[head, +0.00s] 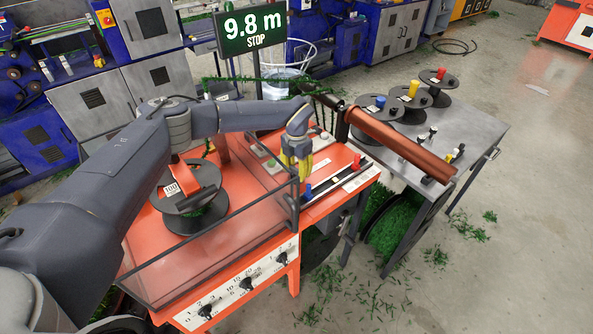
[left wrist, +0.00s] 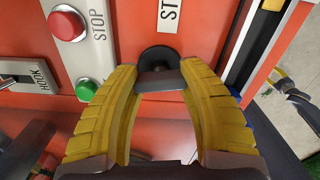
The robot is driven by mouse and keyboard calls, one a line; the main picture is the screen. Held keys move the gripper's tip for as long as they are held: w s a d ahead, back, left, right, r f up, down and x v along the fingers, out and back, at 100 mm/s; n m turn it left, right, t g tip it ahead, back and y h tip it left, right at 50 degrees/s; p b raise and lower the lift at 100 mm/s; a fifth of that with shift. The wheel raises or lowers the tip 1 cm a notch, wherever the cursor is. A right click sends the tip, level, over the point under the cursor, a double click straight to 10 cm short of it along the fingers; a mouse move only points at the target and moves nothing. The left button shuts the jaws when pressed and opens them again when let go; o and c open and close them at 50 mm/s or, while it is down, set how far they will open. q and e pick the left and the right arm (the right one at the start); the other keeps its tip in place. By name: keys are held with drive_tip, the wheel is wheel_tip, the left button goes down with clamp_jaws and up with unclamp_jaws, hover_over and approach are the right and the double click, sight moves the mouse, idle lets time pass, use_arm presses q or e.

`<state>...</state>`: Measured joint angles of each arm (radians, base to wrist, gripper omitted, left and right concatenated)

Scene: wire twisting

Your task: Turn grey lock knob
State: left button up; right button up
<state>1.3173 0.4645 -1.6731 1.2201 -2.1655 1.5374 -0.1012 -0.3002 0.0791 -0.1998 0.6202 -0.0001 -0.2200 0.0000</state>
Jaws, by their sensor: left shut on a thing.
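A dark grey knob (left wrist: 160,75) with a round base and a raised grip stands on the orange panel in the left wrist view. I take it to be the lock knob. My left gripper (left wrist: 160,90) has its curved yellow fingers on both sides of the knob's grip, shut on it. In the head view my left gripper (head: 297,158) points down at the orange machine's top, and its fingers hide the knob. The knob's turn angle is hard to read. My right gripper is in neither view.
A red stop button (left wrist: 67,23), a green button (left wrist: 86,90) and a HOOK switch (left wrist: 17,79) sit left of the knob. A clear guard (head: 215,245) fronts the orange machine. A copper-coloured roller (head: 400,143) and a grey table (head: 470,125) with spools stand to the right.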

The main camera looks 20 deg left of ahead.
sight(297, 169)
use_arm(q)
drive_tip(key=shift+m, duration=0.8)
drive_tip(key=o, duration=1.2)
drive_tip(key=shift+o, duration=1.1)
drive_tip(key=shift+r, duration=0.15)
wheel_tip(297, 169, up, 12)
